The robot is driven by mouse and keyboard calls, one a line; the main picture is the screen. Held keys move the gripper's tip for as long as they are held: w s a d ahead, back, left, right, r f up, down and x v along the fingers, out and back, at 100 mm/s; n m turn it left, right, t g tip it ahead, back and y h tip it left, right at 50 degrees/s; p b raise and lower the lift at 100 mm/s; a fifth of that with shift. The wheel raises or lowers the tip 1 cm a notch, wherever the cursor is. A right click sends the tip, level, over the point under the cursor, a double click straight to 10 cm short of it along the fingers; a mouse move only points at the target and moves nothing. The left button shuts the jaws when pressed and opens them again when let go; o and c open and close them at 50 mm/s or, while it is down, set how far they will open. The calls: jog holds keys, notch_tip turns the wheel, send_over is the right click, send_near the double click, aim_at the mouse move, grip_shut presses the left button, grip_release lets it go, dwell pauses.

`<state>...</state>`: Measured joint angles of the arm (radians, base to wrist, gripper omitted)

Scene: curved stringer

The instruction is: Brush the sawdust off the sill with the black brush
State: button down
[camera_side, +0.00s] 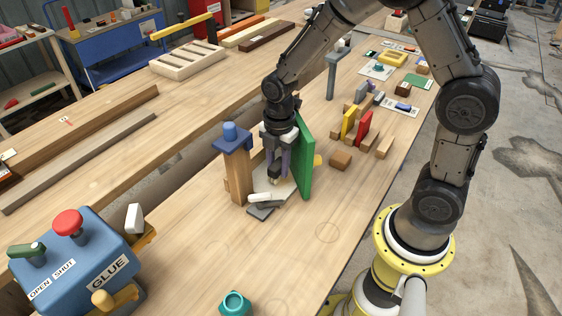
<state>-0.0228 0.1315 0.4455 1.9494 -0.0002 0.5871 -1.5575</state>
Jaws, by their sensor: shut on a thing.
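My gripper (275,172) points down between a wooden post with a blue cap (238,175) and an upright green board (305,160). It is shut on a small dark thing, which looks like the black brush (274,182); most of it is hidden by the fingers. The dark thing is low, just above or touching a pale grey plate (287,188); I cannot tell which. A white rounded piece (259,197) and a dark grey flat piece (260,212) lie at the plate's near edge. I cannot make out the sill or any sawdust clearly.
Yellow (349,122) and red (365,128) upright pieces and a brown block (340,159) stand to the right. A blue GLUE box (75,255) with a red button is front left. A teal nut (235,303) lies in front. Bench between is clear.

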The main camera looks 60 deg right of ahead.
jog(key=shift+g, duration=0.3)
jog(key=shift+s+d+f, duration=0.15)
jog(key=shift+d, duration=0.6)
jog(key=shift+s+d+f, duration=0.2)
jog(key=shift+d, duration=0.55)
jog(key=shift+s+d+f, duration=0.15)
jog(key=shift+d, duration=0.6)
jog(key=shift+w+a, duration=0.1)
jog(key=shift+a, duration=0.75)
jog(key=shift+s+a+f, duration=0.15)
jog(key=shift+s+a, duration=0.05)
jog(key=shift+a, duration=1.7)
jog(key=shift+w+d+r, duration=0.1)
jog(key=shift+d+r, duration=0.1)
jog(key=shift+d, duration=1.2)
jog(key=shift+w+d+r, duration=0.1)
jog(key=shift+d+r, duration=0.05)
jog(key=shift+d, duration=1.2)
jog(key=shift+a, duration=0.85)
jog(key=shift+s+a+f, duration=0.1)
jog(key=shift+s+a, duration=0.05)
jog(key=shift+a, duration=0.8)
jog(key=shift+s+a+f, duration=0.1)
jog(key=shift+a, duration=0.85)
jog(key=shift+w+d+r, duration=0.1)
jog(key=shift+d+r, duration=0.1)
jog(key=shift+d, duration=1.2)
jog(key=shift+w+d+r, duration=0.1)
jog(key=shift+d+r, duration=0.05)
jog(key=shift+d, duration=1.25)
